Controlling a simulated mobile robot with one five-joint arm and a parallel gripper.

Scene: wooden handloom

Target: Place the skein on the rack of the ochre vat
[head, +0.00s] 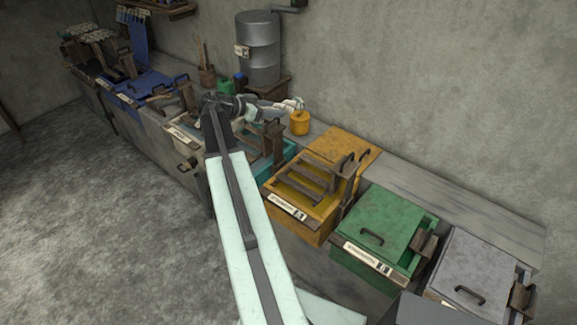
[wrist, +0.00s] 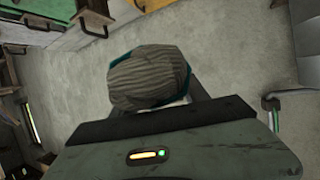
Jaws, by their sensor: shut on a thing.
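My gripper (wrist: 166,104) is shut on the skein (wrist: 148,78), a grey, striped bundle with teal showing at its edges. In the head view my gripper (head: 292,106) is above the back of the bench, left of the ochre vat; I cannot clearly make out the skein there. The ochre vat (head: 318,226) is open, with its lid (head: 342,147) lying back toward the wall. Its dark wooden rack (head: 306,180) spans the opening and looks empty.
A small yellow pot (head: 300,124) stands behind the vats, close to my gripper. A teal vat (head: 284,154) is left of the ochre one. A closed green vat (head: 385,228) and a grey vat (head: 474,270) are right. A metal tank (head: 260,50) stands behind.

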